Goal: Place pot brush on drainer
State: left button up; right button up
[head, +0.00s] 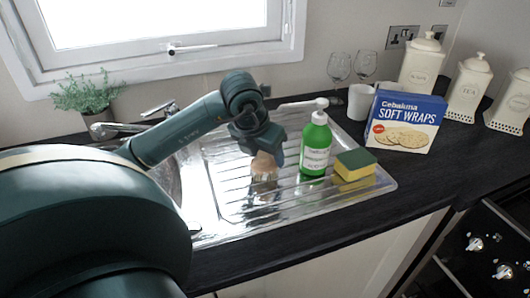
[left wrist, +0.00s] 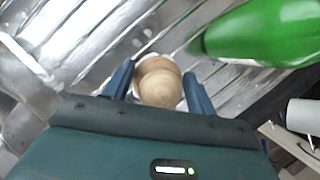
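The pot brush (head: 263,163) has a round wooden top and pale bristles. It is upright on the ribbed metal drainer (head: 225,190), with its bristles down at the drainer's surface. My left gripper (head: 262,150) is above it with its fingers pointing down around the brush top. In the left wrist view the wooden top (left wrist: 158,82) lies between the two blue fingers, with a small gap visible at the sides, so the fingers look open. My right gripper is not in view.
A green soap bottle (head: 315,148) stands just right of the brush, beside a yellow and green sponge (head: 355,164). A soft wraps box (head: 404,122), white mugs (head: 360,101), glasses and canisters stand farther right. The sink and tap (head: 105,130) are left.

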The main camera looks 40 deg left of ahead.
pick_arm(q)
jog(key=o, duration=0.4)
jog(key=shift+o, duration=0.2)
jog(key=shift+r+p, duration=0.3)
jog(key=v, duration=1.1)
jog(key=shift+s+r, duration=0.15)
jog(key=shift+r, duration=0.15)
jog(key=shift+d, duration=0.15)
